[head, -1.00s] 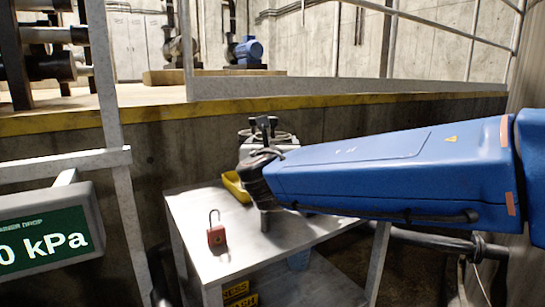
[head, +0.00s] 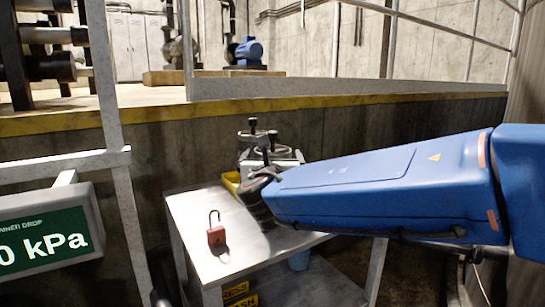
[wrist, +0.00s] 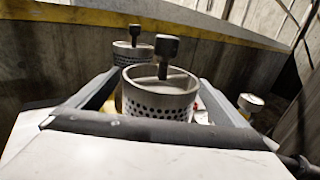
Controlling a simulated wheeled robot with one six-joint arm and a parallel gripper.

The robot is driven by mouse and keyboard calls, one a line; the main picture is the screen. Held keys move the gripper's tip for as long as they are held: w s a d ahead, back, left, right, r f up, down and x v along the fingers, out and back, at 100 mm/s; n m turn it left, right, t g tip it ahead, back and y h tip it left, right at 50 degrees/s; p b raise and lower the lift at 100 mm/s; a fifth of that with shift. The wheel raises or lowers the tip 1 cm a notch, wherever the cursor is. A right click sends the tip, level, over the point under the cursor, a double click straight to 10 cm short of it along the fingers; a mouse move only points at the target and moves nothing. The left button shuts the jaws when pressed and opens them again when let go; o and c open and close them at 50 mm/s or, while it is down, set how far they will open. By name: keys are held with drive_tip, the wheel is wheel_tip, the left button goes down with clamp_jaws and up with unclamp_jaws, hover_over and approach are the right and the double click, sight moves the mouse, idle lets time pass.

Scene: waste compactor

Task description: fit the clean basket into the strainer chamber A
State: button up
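Two metal strainer baskets with dark upright T-handles stand at the far end of the cart top. In the wrist view the nearer basket (wrist: 160,92) shows its perforated wall and rim, and the farther basket (wrist: 132,54) is partly behind it. I cannot tell which one is clean. My gripper (wrist: 158,82) is open, its two grey fingers to the left and right of the nearer basket in the picture; no contact is visible. In the head view my gripper (head: 284,158) is at the cart's far end, partly covering the baskets. Strainer chamber A is not identifiable.
The metal cart (head: 205,222) carries a red padlock (head: 216,234) and a yellow tray (head: 231,182), partly hidden. A pressure display (head: 45,240) and grey railing (head: 118,190) stand at left. A concrete ledge with a yellow edge (head: 150,115) runs behind.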

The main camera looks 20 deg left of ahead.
drive_tip(key=shift+r, duration=0.2)
drive_tip(key=v, duration=1.2)
